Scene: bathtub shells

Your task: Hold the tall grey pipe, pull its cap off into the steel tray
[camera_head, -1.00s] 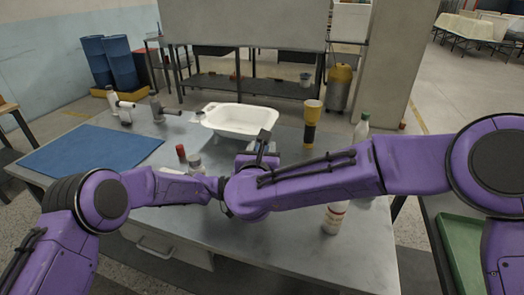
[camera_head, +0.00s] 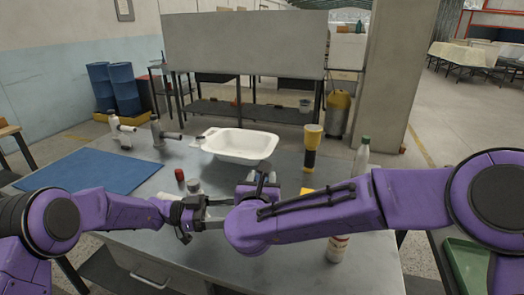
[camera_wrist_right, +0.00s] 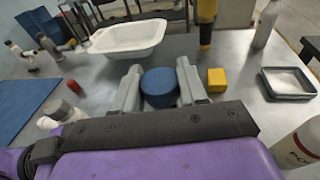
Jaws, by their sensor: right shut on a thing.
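A round blue cap (camera_wrist_right: 160,87) sits between the grey fingers of my right gripper (camera_wrist_right: 160,84) in the right wrist view, seen from above. My right gripper (camera_head: 258,180) is shut on it over the middle of the table. Whatever is under the cap is hidden, so the grey pipe's body does not show. My left gripper (camera_head: 222,212) comes in from the left beside my right wrist. Its two fingers are apart, with their tips partly hidden behind my right arm. A small dark-rimmed steel tray (camera_wrist_right: 290,95) lies to the right in the right wrist view.
A white tub shell (camera_head: 240,148) stands behind my grippers. A yellow-black torch (camera_head: 312,150), a yellow block (camera_wrist_right: 217,79) and bottles (camera_head: 362,155) stand to the right. Grey fittings (camera_head: 160,132), a red cap (camera_head: 180,175) and a blue mat (camera_head: 90,170) are left.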

